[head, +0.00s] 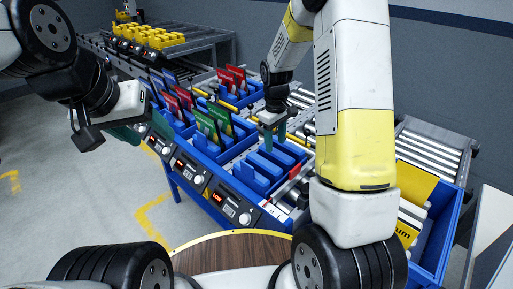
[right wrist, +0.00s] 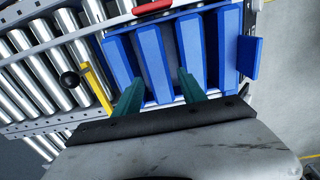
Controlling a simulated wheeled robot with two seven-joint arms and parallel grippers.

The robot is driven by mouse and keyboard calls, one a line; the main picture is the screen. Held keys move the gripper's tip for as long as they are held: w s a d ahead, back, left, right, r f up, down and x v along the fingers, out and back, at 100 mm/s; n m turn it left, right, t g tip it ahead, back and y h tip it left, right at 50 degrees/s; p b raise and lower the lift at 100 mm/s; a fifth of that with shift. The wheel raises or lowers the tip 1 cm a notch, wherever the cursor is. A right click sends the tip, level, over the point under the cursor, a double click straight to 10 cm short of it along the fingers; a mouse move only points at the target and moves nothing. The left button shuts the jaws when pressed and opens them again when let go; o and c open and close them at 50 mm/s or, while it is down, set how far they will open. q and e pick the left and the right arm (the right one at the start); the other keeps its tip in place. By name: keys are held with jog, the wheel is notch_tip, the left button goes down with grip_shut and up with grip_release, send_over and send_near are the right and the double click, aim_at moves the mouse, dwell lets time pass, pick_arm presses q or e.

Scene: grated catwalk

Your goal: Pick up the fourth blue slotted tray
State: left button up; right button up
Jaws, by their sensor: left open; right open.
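Several blue slotted trays stand in a row on the conveyor bench. The nearest one (head: 262,168) is empty, with raised blue ribs and a red part on its right side. In the right wrist view the ribbed blue tray (right wrist: 192,55) fills the upper middle. My right gripper (head: 272,136) is open above its far end. Its teal fingers (right wrist: 159,85) are apart over the ribs, and I cannot tell whether they touch. The tray behind (head: 222,148) holds green and red cards. My left gripper (head: 124,134) is open and empty, left of the bench, partly hidden by its wrist.
Control boxes with lit displays (head: 230,205) line the bench's front edge. Metal rollers (right wrist: 40,75) lie beside the tray. A blue bin (head: 440,225) with yellow and white items stands at right. Yellow trays (head: 150,38) sit at the back. The left floor is clear.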

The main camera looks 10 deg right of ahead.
aim_at(276, 151)
jog(key=shift+w+f, duration=0.2)
jog(key=shift+f, duration=0.3)
jog(key=f, duration=0.7)
jog(key=shift+w+d+f, duration=0.15)
jog(key=shift+w+d, duration=0.05)
jog(key=shift+d, duration=0.15)
grip_shut()
